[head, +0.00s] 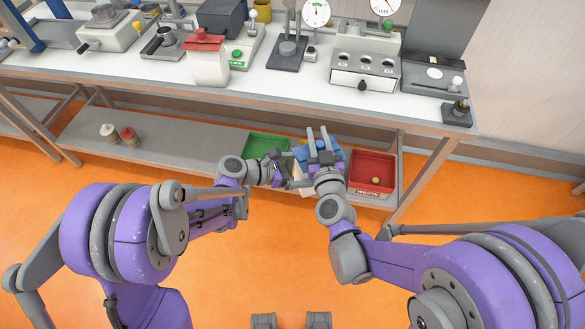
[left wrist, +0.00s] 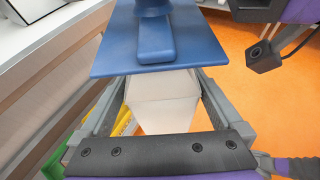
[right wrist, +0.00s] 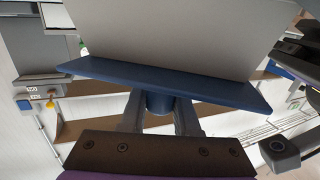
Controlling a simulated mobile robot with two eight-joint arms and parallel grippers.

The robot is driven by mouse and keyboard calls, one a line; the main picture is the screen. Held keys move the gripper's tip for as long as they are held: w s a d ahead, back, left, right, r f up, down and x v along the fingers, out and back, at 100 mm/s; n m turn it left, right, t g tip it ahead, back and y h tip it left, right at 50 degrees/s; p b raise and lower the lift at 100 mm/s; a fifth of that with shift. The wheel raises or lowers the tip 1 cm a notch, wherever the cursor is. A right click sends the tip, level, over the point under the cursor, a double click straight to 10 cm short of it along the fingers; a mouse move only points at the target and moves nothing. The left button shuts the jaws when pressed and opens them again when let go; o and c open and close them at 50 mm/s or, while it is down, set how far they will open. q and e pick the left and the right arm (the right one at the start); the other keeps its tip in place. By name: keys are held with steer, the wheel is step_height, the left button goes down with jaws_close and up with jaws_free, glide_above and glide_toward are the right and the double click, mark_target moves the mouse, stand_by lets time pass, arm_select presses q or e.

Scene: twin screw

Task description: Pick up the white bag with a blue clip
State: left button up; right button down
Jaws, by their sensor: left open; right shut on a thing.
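The white bag (left wrist: 163,100) hangs under its blue clip (left wrist: 135,45). In the head view, the blue clip (head: 303,152) shows above the lower shelf, and the bag is mostly hidden behind my arms. My right gripper (head: 318,138) is shut on the clip's handle; in the right wrist view, its fingers meet at the blue clip (right wrist: 165,85) with the pale bag (right wrist: 180,35) beyond. My left gripper (head: 291,171) is open beside the bag. In the left wrist view, its fingers stand on either side of the bag; I cannot tell whether they touch it.
On the lower shelf are a green tray (head: 262,145) and a red tray (head: 372,188) with a small item, plus two small jars (head: 128,137). A white bag with a red clip (head: 207,62) stands on the crowded bench top (head: 290,86). The orange floor is clear.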

arm_select(q)
steer(key=shift+x, duration=1.7)
steer(key=c, duration=1.1)
steer(key=shift+c, duration=0.5)
arm_select(e)
steer(key=c, duration=0.6)
jaws_free()
steer(key=shift+o, duration=0.2)
